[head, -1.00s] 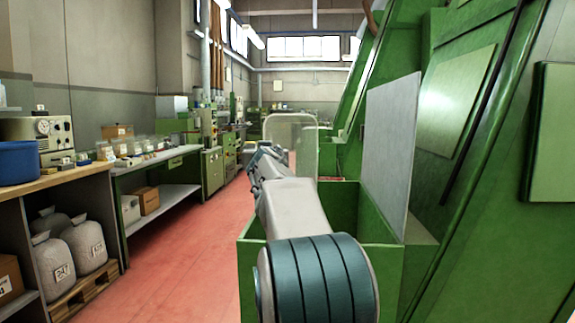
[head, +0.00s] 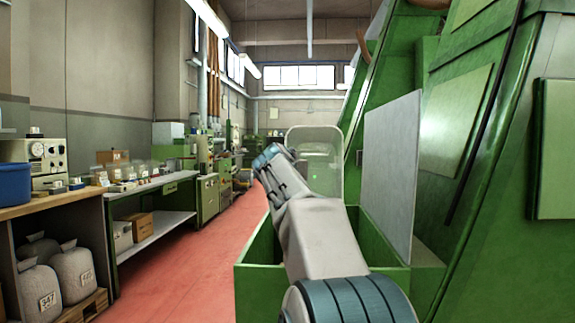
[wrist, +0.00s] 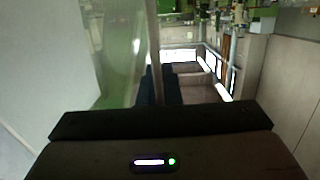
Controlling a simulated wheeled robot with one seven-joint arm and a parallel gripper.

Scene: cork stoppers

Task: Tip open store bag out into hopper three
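Pale grey store bags with gathered necks stand under the left bench in the head view: a front one (head: 38,291) with a number label, a second labelled one (head: 75,270), and a darker one (head: 38,248) behind. No open mouth shows on them. A green open-topped bin (head: 258,290) stands in front of me; no number shows on it, so I cannot tell whether it is hopper three. My gripper (head: 266,157) is out over the bin's far left side, away from the bags. Its dark fingers (wrist: 163,85) show small in the wrist view, with no bag at them; their gap is unclear.
A clear guard panel (head: 315,160) stands beyond the bin, close to my arm. A pale upright panel (head: 390,175) and tall green machinery (head: 478,200) close off the right. Benches (head: 150,185) line the left. The red floor (head: 190,265) between is clear.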

